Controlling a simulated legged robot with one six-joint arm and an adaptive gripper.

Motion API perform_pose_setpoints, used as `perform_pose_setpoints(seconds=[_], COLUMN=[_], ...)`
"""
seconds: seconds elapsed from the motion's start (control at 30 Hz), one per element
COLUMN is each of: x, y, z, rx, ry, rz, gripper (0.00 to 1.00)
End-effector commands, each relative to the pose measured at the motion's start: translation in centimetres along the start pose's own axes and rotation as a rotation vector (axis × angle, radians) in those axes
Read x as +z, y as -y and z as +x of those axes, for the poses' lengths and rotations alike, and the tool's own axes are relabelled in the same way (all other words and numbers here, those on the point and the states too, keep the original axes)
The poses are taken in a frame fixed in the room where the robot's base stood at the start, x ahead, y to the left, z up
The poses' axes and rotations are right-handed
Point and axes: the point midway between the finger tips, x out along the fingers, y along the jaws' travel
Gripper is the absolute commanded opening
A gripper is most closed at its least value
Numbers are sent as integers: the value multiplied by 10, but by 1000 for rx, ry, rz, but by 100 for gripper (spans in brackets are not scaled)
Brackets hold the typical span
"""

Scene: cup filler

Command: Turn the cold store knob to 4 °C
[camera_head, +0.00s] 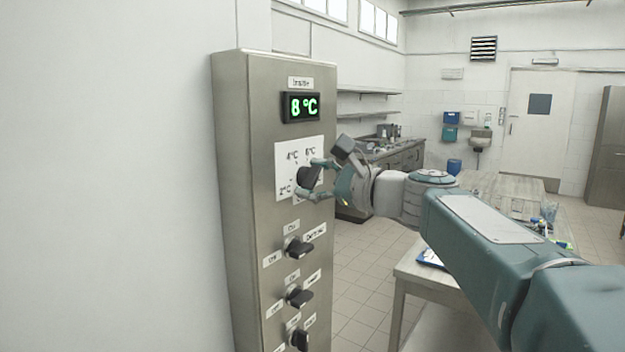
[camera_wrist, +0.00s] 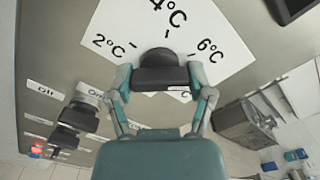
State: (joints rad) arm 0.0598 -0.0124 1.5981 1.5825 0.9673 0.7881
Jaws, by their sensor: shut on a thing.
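The cold store knob (camera_head: 308,178) is dark and sits on a white dial card (camera_head: 283,168) on the steel cabinet's front. My gripper (camera_head: 320,178) has a finger on either side of the knob and is shut on it. In the wrist view the knob (camera_wrist: 160,76) lies between the two fingertips (camera_wrist: 160,82). The card (camera_wrist: 118,25) there shows 2°C at left, 4°C at top and 6°C at right. I cannot tell where the knob points. The display (camera_head: 301,107) above reads 8 °C in green.
Several dark switches, the upper one (camera_head: 298,248) in clear view, stick out of the cabinet (camera_head: 240,200) below the dial. A table (camera_head: 400,285) stands right, behind my arm. A counter with shelves is farther back. Tiled floor shows between cabinet and table.

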Motion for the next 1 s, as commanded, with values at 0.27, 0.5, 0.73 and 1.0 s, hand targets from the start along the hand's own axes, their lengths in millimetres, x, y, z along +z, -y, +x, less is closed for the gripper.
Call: perform_pose_setpoints(seconds=[0.27, 0.5, 0.73, 1.0], x=[-1, -1, -2, -3], y=[-1, -2, -2, -3], z=[0, 0, 1, 1], rx=[3, 5, 7, 9], ry=[0, 0, 0, 1], rz=[-261, -489, -707, -957], gripper=[20, 20, 20, 20])
